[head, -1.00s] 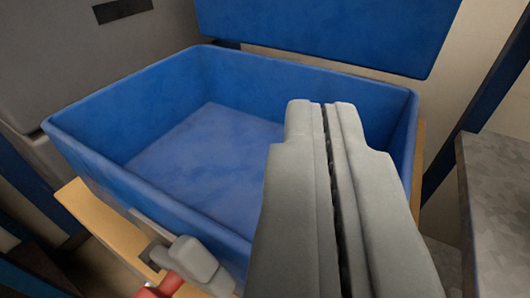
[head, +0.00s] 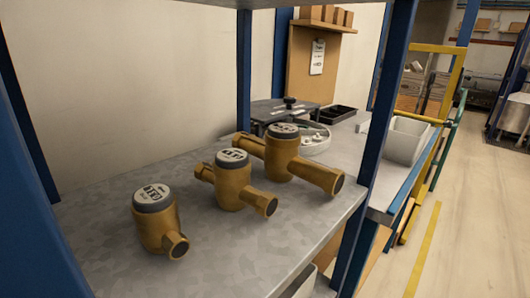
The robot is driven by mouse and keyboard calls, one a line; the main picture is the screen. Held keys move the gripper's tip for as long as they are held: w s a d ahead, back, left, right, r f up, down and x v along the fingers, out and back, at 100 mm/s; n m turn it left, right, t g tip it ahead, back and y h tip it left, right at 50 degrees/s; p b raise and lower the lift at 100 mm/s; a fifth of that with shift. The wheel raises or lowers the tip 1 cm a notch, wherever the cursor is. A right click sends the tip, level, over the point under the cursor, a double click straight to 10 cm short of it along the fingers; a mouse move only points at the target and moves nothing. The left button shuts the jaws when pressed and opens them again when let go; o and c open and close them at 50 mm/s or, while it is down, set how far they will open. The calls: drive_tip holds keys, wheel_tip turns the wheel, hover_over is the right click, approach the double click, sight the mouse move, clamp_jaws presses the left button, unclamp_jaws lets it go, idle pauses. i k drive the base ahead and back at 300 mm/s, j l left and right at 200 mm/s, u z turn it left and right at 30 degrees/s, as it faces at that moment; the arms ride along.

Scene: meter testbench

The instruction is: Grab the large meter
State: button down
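Three brass meters with dark-rimmed round dials stand upright in a row on a grey metal shelf (head: 230,265). The large meter (head: 283,155) is the farthest back and furthest right, with a long pipe end pointing to the lower right. The middle meter (head: 233,183) is a little smaller and stands just in front of it to the left. The smallest meter (head: 156,220) is nearest, at the left. My gripper is out of the picture, so its fingers cannot be seen.
Blue posts (head: 385,85) frame the shelf at both sides. Behind the meters are a round white dish (head: 314,140), a black tray (head: 335,114) and a white bin (head: 407,140). A yellow rail (head: 431,130) and open floor (head: 465,225) lie at right.

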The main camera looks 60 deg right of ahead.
sight(279, 151)
drive_tip(key=l+z, duration=0.35)
drive_tip(key=i+l+u, duration=0.1)
drive_tip(key=l, duration=0.35)
drive_tip(key=i+l, duration=0.1)
drive_tip(key=l, duration=0.3)
drive_tip(key=z, duration=0.2)
